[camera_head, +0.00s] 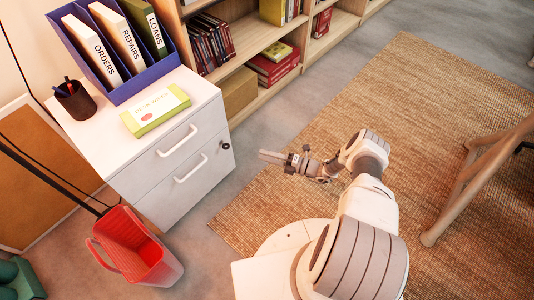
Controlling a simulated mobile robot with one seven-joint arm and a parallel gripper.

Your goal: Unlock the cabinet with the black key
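The white two-drawer cabinet (155,165) stands at the left with both drawers shut. A small dark round piece (226,146) sits near the right edge of its front, beside the upper part of the lower drawer. It looks like the lock, but I cannot tell whether a key is in it. My gripper (268,157) is to the right of the cabinet, apart from it, with its fingers pointing left towards the dark piece. I cannot tell whether the fingers are apart or hold anything. I cannot make out a black key anywhere.
On the cabinet stand a blue file holder (135,82), a dark pen cup (75,101) and a yellow-green box (156,110). A red basket (137,250) is on the floor in front. A bookshelf (252,40) stands behind. A wooden chair (470,180) is at right.

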